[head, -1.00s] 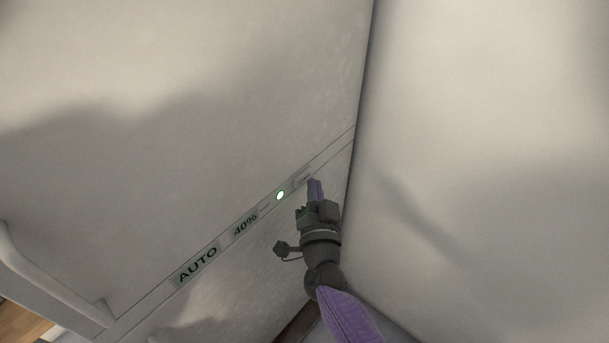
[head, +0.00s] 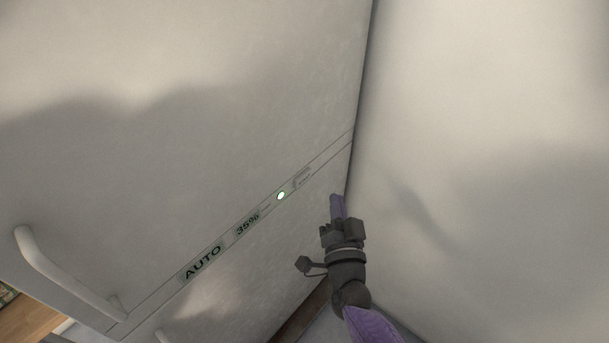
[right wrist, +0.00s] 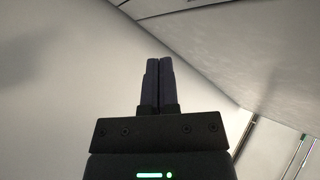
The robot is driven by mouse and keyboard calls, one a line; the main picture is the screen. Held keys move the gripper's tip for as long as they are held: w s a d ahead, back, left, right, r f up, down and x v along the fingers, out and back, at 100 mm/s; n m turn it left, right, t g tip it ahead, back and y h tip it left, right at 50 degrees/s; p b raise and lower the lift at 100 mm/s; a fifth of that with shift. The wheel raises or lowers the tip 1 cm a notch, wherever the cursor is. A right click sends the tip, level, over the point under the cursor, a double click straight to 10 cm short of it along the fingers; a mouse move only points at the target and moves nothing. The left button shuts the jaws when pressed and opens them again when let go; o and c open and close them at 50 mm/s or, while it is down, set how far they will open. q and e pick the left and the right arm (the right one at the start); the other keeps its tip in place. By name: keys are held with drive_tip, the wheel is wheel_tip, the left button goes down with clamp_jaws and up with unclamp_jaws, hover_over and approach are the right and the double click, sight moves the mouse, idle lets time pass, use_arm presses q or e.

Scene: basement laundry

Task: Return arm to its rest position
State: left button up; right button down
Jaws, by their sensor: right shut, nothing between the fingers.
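My right arm comes up from the bottom of the head view, and its right gripper (head: 337,205) has purple fingers. The fingers are shut together with nothing between them; they also show shut in the right wrist view (right wrist: 159,85). The gripper is to the right of and below the control strip (head: 240,227) on the white appliance front, near the corner with the pale wall, apart from the strip's buttons as far as I can tell. My left gripper is not in view.
A plain pale wall (head: 490,150) stands close on the right. A wooden surface (head: 28,318) shows at the lower left corner.

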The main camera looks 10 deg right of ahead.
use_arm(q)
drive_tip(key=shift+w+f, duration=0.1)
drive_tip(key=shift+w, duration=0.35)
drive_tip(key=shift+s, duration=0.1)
